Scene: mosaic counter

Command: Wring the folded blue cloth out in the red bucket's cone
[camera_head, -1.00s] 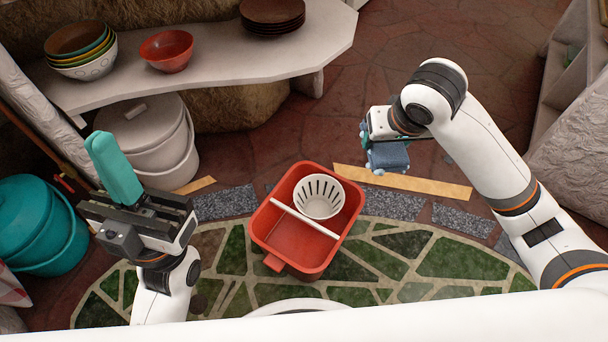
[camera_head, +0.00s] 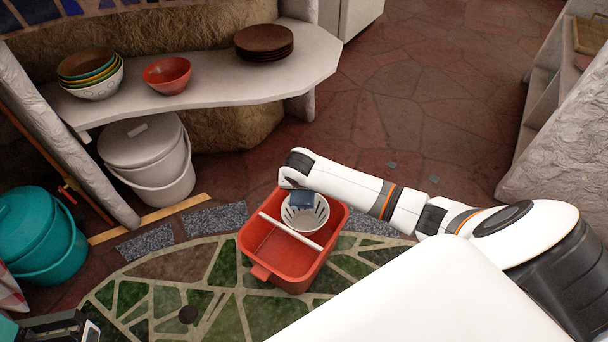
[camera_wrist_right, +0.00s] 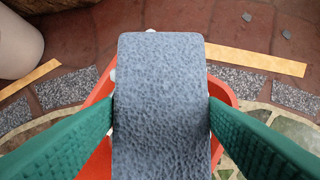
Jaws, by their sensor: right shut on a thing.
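The red bucket (camera_head: 295,272) stands on the floor mosaic, with a white bar across its top. The white slotted cone (camera_head: 317,222) sits in its far right part. The folded blue cloth (camera_head: 301,198) is at the cone's mouth; how deep it reaches is unclear. In the right wrist view, the cloth (camera_wrist_right: 160,75) is a thick blue-grey fold between the green fingers of my right gripper (camera_wrist_right: 160,112), which is shut on it above the bucket. My left gripper (camera_head: 58,326) shows only partly at the bottom left corner, and its jaws cannot be read.
A stone shelf (camera_head: 215,90) behind holds stacked bowls, a red bowl (camera_head: 167,75) and brown plates (camera_head: 264,42). A lidded white bucket (camera_head: 150,160) and a teal bucket (camera_head: 38,235) stand at the left. Two small chips (camera_head: 392,165) lie on the open floor at the right.

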